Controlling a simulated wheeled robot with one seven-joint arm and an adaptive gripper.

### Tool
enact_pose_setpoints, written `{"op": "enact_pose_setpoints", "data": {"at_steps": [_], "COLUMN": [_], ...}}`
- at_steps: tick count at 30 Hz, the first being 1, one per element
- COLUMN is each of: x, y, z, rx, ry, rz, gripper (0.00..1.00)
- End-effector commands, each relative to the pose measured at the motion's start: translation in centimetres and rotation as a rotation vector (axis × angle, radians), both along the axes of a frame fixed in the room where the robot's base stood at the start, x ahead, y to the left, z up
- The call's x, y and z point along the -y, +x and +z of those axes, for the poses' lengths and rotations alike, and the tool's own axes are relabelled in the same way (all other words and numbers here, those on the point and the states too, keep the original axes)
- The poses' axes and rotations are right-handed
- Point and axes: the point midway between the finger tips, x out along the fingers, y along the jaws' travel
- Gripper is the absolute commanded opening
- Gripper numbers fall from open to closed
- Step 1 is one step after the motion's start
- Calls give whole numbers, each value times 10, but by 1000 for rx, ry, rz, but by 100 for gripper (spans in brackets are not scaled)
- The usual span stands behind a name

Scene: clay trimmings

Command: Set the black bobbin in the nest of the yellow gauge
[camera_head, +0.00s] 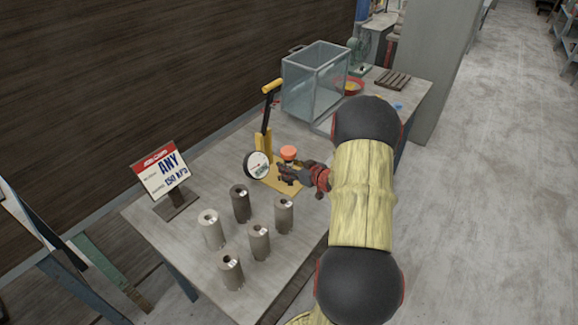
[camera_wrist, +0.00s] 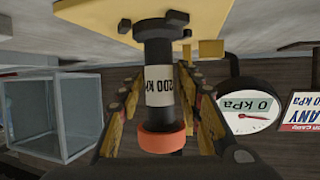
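The black bobbin (camera_wrist: 155,50) has a white label with "200 kPa" and an orange end; in the head view the orange end (camera_head: 288,152) is on top. My gripper (camera_wrist: 160,75) has its fingers on either side of the labelled middle and looks shut on it; it also shows in the head view (camera_head: 289,173). The wrist view is upside down. The yellow gauge (camera_head: 284,187) has a base plate, a post with a lever, and a round dial (camera_wrist: 252,105) reading 0 kPa. The bobbin's flanged end is at the yellow plate (camera_wrist: 95,12); whether it touches is unclear, and the nest is hidden.
Several grey and dark cylinders (camera_head: 212,230) stand on the front of the table (camera_head: 185,255). A sign (camera_head: 160,172) stands at the left. A clear tank (camera_head: 315,80), a red bowl (camera_head: 354,86) and a slatted rack (camera_head: 393,79) are behind the gauge.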

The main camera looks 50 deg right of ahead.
Motion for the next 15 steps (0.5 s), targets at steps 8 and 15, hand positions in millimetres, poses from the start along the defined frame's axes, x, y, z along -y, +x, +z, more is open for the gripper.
{"op": "enact_pose_setpoints", "data": {"at_steps": [8, 15], "x": [0, 0], "y": [0, -8], "z": [0, 8], "rx": [0, 0], "ry": [0, 0], "rz": [0, -2], "gripper": [42, 42]}}
